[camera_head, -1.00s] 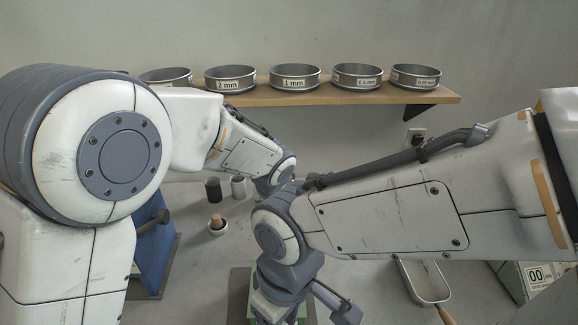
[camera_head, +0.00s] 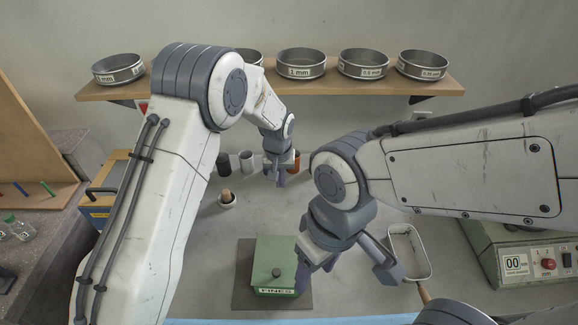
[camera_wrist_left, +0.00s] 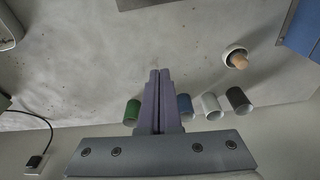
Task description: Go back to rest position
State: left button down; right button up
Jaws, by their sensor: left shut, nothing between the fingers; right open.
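My left gripper (camera_head: 277,178) hangs over the back of the bench, in front of the sieve shelf. Its fingers are pressed together and empty in the left wrist view (camera_wrist_left: 159,74). My right gripper (camera_head: 345,272) is open, its fingers spread, above and beside the right edge of a green box (camera_head: 276,252) labelled FINES. Nothing shows between its fingers. My right forearm comes in from the right and hides part of the bench behind it.
Sieves (camera_head: 301,63) stand on a wooden shelf (camera_head: 330,85). Small cups (camera_head: 246,162) and a mortar with a pestle (camera_head: 227,201) stand at the back of the bench. A metal pan (camera_head: 410,252) and a control box (camera_head: 530,262) are at right. A blue case (camera_head: 98,208) is at left.

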pick_arm(q)
jog(key=s+d+r+m+b, duration=0.2)
jog(key=s+r, duration=0.7)
jog(key=s+a+r+m+b, duration=0.1)
jog(key=s+a+m, duration=0.1)
jog(key=s, duration=1)
jog(key=s+a+r+m+g, duration=0.1)
jog(key=s+a+m, duration=0.1)
jog(key=s, duration=1.1)
jog(key=shift+a+g+h+b, duration=0.3)
jog(key=shift+a+h+b, duration=0.1)
jog(key=shift+a, duration=0.35)
pick_arm(e)
notch_tip(320, 180, down, 5)
jog(key=shift+r, duration=0.2)
pick_arm(q)
jog(key=shift+r, duration=0.1)
